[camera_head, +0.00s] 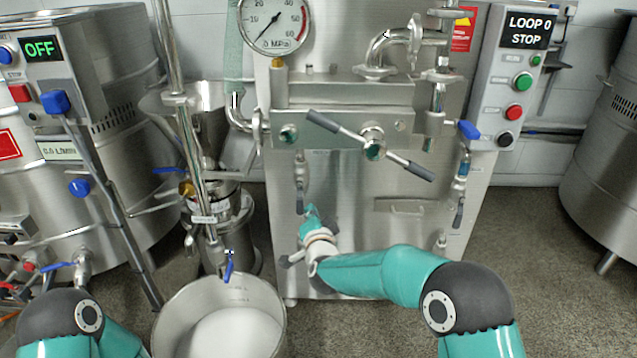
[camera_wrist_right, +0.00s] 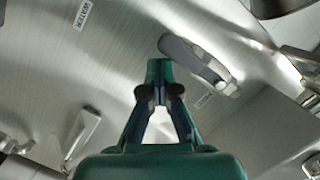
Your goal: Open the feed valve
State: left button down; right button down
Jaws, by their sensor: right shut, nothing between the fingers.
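My right gripper (camera_head: 310,212) is in front of the steel machine front, low and left of its middle. In the right wrist view its green fingertips (camera_wrist_right: 159,68) are together with nothing between them. A dark grey valve lever (camera_wrist_right: 195,58) lies just right of the fingertips, apparently apart from them. In the head view a small valve with a hanging lever (camera_head: 299,200) is just above my right gripper. I cannot tell which valve is the feed valve. My left gripper is out of view.
A two-handled bar (camera_head: 370,147) and a pressure gauge (camera_head: 274,22) are above. A blue-handled valve (camera_head: 468,130) is at the right. The control box (camera_head: 506,75) reads LOOP 0 STOP. A steel bucket (camera_head: 222,290) with white contents stands at the lower left.

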jog(key=shift+s+a+f, duration=0.1)
jog(key=shift+a+f, duration=0.05)
jog(key=shift+a, duration=0.15)
jog(key=s+d, duration=0.6)
jog(key=s, duration=0.4)
jog(key=shift+d+r, duration=0.15)
jog(key=shift+r, duration=0.1)
dwell(0.4)
